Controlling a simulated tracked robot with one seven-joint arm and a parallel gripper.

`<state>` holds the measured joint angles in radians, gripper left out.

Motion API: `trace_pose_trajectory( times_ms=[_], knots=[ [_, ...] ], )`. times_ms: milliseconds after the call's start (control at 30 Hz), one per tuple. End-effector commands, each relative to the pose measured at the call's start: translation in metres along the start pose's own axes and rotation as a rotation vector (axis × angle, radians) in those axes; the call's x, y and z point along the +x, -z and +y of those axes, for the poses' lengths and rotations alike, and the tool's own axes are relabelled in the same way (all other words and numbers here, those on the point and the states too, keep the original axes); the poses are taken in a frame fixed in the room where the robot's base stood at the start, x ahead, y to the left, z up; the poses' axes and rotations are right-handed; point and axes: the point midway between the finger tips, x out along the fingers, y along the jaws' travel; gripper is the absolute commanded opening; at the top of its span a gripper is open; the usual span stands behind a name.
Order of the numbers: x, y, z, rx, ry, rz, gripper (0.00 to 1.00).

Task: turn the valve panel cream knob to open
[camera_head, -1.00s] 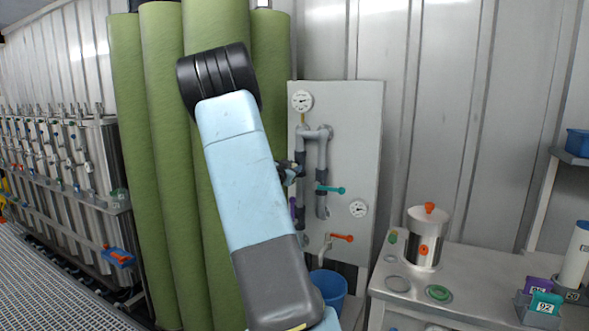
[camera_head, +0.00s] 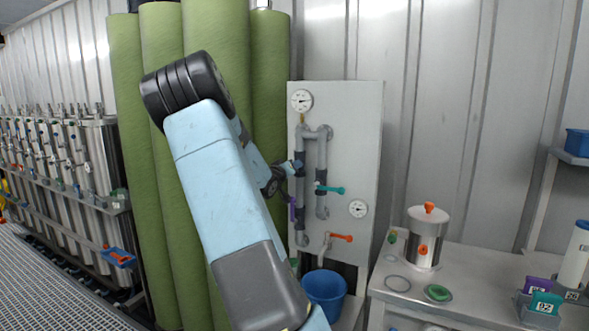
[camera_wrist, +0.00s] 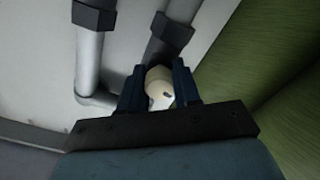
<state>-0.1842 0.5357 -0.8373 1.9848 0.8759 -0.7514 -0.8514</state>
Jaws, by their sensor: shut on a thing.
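The valve panel (camera_head: 361,130) is a pale upright board with grey pipes, gauges and coloured handles. The cream knob (camera_wrist: 158,86) shows in the wrist view between the two dark blue fingers, in front of a grey pipe. My gripper (camera_wrist: 158,73) is shut on it, one finger on each side. In the head view my gripper (camera_head: 294,167) is at the left pipe of the panel, and I cannot make out the knob there.
A teal lever (camera_head: 331,189), an orange lever (camera_head: 341,237) and a purple handle (camera_head: 292,209) are close by on the panel. Tall green rolls (camera_head: 270,60) stand just left. A blue bucket (camera_head: 325,291) is below. A steel bench (camera_head: 465,280) with a pot is at right.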

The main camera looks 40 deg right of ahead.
Motion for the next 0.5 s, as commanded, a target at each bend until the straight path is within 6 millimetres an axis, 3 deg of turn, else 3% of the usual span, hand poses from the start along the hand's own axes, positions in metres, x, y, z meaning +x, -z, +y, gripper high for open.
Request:
trace_pose_trajectory(
  times_ms=[33, 500],
  knots=[
    [-0.0036, 0.0042, -0.0095, -0.043, 0.016, 0.008, 0.02],
    [-0.0035, 0.0020, -0.0093, -0.345, 0.015, 0.006, 0.01]
  ],
)
